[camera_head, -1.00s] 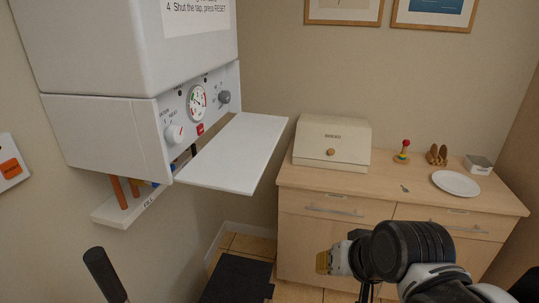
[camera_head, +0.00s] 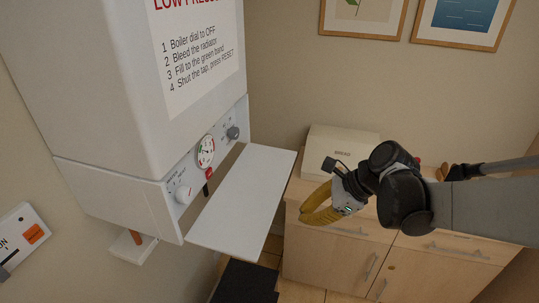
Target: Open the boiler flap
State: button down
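The white boiler (camera_head: 110,90) hangs on the wall at the left. Its flap (camera_head: 245,205) is folded down and juts out as a flat white panel below the control strip. The uncovered strip shows a gauge (camera_head: 206,151), a white dial (camera_head: 183,194) and a grey knob (camera_head: 233,133). My gripper (camera_head: 304,217), with curved yellow fingers, is to the right of the flap, in front of the cabinet. A gap shows between it and the flap. Its fingers hold nothing visible; the angle does not show clearly whether the tips meet.
A wooden cabinet (camera_head: 335,265) stands at the right, with a cream box (camera_head: 325,140) on top, partly behind my arm. A dark mat (camera_head: 245,283) lies on the floor below the flap. A wall switch with an orange button (camera_head: 34,234) is at the far left.

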aim_at(281, 196)
jog(key=w+a+f+m+y+b, duration=0.1)
jog(key=w+a+f+m+b, duration=0.15)
jog(key=a+f, duration=0.4)
jog(key=r, duration=0.2)
jog(key=w+r+p, duration=0.1)
jog(key=r, duration=0.1)
jog(key=shift+w+a, duration=0.1)
jog(key=shift+a, duration=0.3)
jog(key=r+p, duration=0.1)
jog(key=r+h+p, duration=0.1)
jog(key=r+p, duration=0.1)
jog(key=d+r+g+h+p, duration=0.1)
jog(key=r+p, duration=0.1)
jog(key=shift+s+d+r, duration=0.1)
jog(key=shift+s+r, duration=0.1)
jog(key=shift+f, duration=0.2)
